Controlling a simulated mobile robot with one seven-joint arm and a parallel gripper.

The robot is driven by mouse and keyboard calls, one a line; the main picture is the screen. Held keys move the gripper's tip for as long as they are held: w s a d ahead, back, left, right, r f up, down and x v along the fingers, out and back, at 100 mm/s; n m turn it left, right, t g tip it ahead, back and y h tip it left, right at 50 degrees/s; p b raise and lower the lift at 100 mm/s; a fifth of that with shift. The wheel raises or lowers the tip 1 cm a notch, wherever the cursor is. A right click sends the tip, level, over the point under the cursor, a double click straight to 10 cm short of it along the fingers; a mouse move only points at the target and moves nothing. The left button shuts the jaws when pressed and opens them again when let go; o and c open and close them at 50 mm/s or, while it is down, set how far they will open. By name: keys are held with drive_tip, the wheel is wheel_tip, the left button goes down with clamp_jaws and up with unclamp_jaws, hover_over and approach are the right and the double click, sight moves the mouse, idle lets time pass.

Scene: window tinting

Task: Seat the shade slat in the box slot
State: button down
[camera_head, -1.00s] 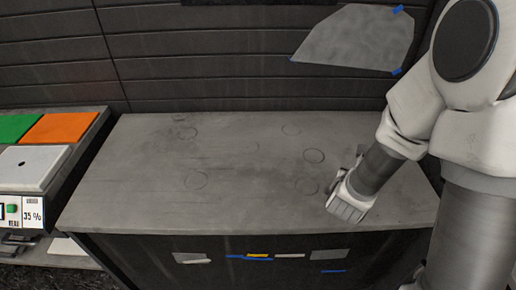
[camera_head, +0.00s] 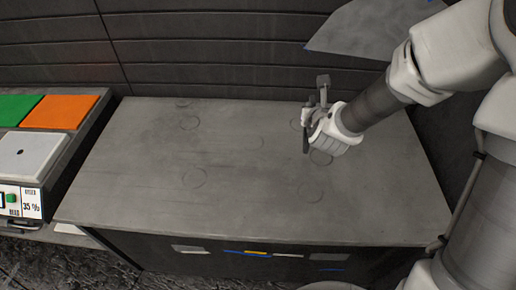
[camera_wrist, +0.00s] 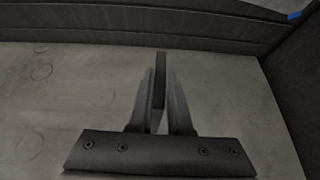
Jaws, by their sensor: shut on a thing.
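My gripper (camera_head: 311,120) is above the right half of the grey worktop. It is shut on a thin dark slat (camera_head: 305,141), which looks upright beside the fingers in the head view. In the wrist view the slat (camera_wrist: 160,77) stands between the two fingers (camera_wrist: 161,105) and reaches past their tips. Its lower part is hidden by the gripper. At the far left is a box-like unit (camera_head: 30,156) with a white top, a small dark mark on it and a front label reading 35 %. I cannot clearly make out a slot.
The worktop (camera_head: 130,190) is bare apart from faint ring marks. Green (camera_head: 18,110) and orange (camera_head: 60,112) panels lie behind the white-topped unit. A dark slatted wall (camera_head: 200,50) closes the back. A grey sheet (camera_head: 370,28) hangs at the upper right.

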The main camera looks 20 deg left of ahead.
drive_tip(key=a+f+p, duration=0.2)
drive_tip(key=a+f, duration=0.8)
drive_tip(key=a, duration=0.2)
drive_tip(key=shift+w+a+f+p, duration=0.25)
drive_tip(key=shift+w+a+p, duration=0.05)
drive_tip(key=shift+p, duration=0.1)
drive_tip(key=shift+f+b, duration=0.2)
drive_tip(key=shift+b, duration=0.1)
drive_tip(key=c, duration=0.8)
unclamp_jaws()
drive_tip(key=shift+r, duration=0.1)
drive_tip(key=shift+c, duration=0.2)
drive_tip(key=shift+r, duration=0.15)
drive_tip(key=b+v, duration=0.1)
drive_tip(key=v, duration=1.1)
